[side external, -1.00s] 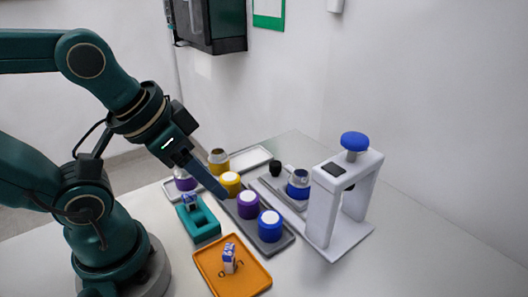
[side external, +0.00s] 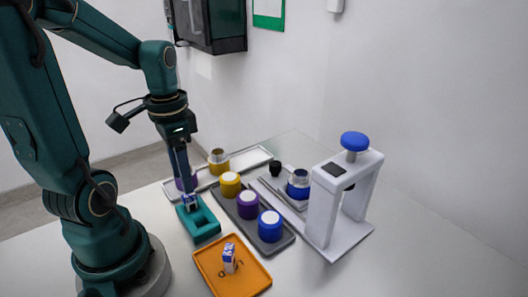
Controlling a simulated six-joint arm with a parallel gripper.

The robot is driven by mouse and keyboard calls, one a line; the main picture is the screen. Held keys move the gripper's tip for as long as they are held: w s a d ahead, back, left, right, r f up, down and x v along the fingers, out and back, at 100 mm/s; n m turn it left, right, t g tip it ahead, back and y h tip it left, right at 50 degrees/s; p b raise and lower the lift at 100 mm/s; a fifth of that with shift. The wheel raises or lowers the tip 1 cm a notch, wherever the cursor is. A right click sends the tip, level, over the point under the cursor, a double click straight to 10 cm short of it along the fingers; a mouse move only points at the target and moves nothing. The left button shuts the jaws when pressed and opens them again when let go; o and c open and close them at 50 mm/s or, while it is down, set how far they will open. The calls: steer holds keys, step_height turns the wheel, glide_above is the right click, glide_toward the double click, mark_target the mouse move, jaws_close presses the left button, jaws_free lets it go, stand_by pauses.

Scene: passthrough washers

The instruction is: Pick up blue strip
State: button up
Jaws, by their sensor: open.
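A small blue-and-white piece (side external: 190,203) stands at the back end of the teal holder (side external: 207,231); it may be the blue strip. My gripper (side external: 187,190) points straight down over that end, its fingertips right at the piece. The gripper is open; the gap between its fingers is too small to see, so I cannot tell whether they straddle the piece. Another blue-and-white piece (side external: 229,258) stands on the orange tray (side external: 210,277), with dark rings beside it.
A dark grey tray (side external: 285,243) holds yellow, purple and blue jars (side external: 270,227) close to the right. A white press (side external: 322,205) with a blue knob stands further right. The front right table is clear.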

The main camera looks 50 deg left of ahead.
mark_target(191, 204)
steer(key=shift+f, duration=2.55)
steer(key=shift+c, duration=0.3)
jaws_close()
